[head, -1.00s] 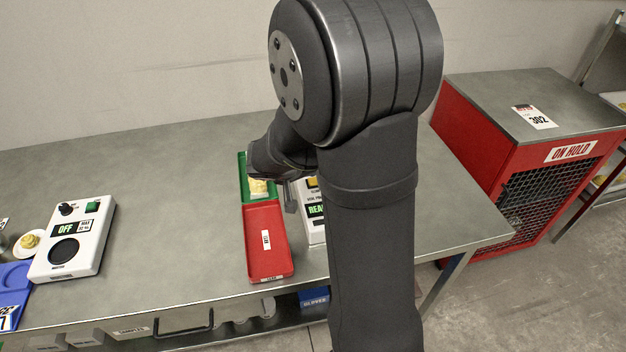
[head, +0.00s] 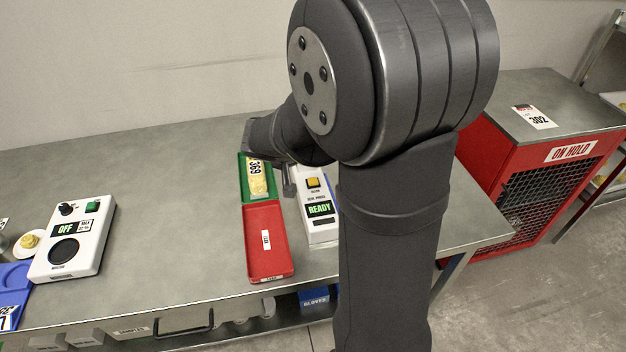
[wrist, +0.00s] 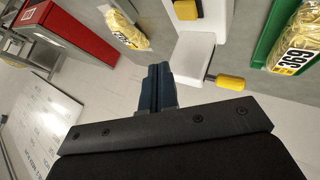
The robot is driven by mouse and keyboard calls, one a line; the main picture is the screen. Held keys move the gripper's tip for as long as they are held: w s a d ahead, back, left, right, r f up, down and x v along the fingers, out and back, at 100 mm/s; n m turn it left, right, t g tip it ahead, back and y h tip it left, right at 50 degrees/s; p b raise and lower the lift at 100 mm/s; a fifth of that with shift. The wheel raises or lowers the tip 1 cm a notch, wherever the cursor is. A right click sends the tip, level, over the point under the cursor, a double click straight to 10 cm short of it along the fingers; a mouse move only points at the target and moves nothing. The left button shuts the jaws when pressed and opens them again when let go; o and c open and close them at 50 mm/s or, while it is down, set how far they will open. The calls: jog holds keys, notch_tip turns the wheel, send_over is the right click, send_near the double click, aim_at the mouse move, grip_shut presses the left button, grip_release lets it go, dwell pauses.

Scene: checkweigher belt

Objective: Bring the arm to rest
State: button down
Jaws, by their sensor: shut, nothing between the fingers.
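My gripper (head: 288,183) is small and partly hidden behind my arm in the head view, low over the table beside the green tray (head: 242,188). In the wrist view its dark blue fingers (wrist: 157,88) are shut together with nothing between them. My arm's large dark elbow fills the middle of the head view. A yellow packet labelled 369 (head: 258,178) lies in the green tray. It also shows at the right edge of the wrist view (wrist: 298,45).
A white device reading READY (head: 318,210) stands right of the red tray (head: 266,245). A white device reading OFF (head: 72,240) is at left. A red ON HOLD cage (head: 540,150) stands right of the table. Another yellow packet (wrist: 125,30) shows in the wrist view. The table's middle is clear.

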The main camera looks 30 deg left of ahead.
jog(key=shift+f, duration=0.15)
jog(key=shift+f, duration=0.95)
notch_tip(320, 180, up, 6)
